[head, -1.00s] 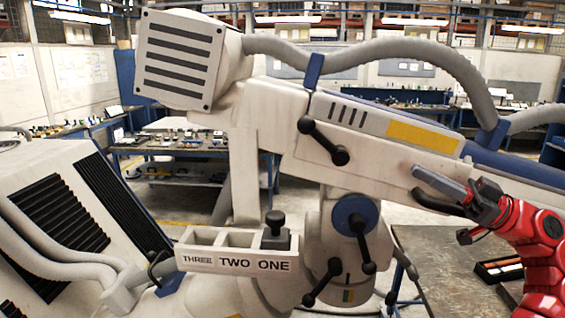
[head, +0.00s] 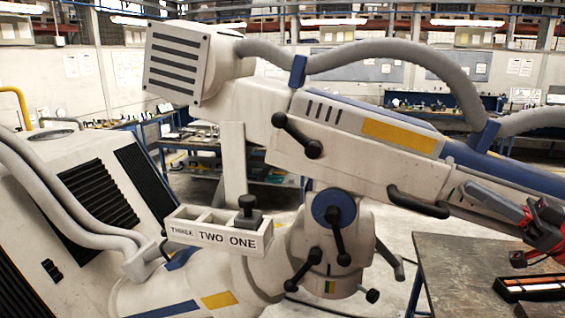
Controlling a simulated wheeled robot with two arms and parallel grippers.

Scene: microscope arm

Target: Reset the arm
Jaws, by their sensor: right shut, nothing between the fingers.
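The microscope arm is a long cream beam (head: 352,158) with a yellow panel, sloping down to the right from a boxy, slatted head (head: 178,62). A black grab handle (head: 417,202) sticks out under the beam. Black levers sit on the beam (head: 297,135), on the blue-capped joint (head: 336,222) and below it (head: 305,276). A box labelled three, two, one (head: 216,233) has a black knob (head: 247,214) in its right slot. My right gripper (head: 476,195) is shut and empty by the beam's lower side, right of the handle. My left gripper is not in view.
A dark-topped table (head: 455,270) stands at the lower right with an orange-and-black tray (head: 530,287) on it. A grey hose (head: 390,55) arches over the beam. A vented cream cabinet (head: 85,200) fills the left. Workbenches stand behind.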

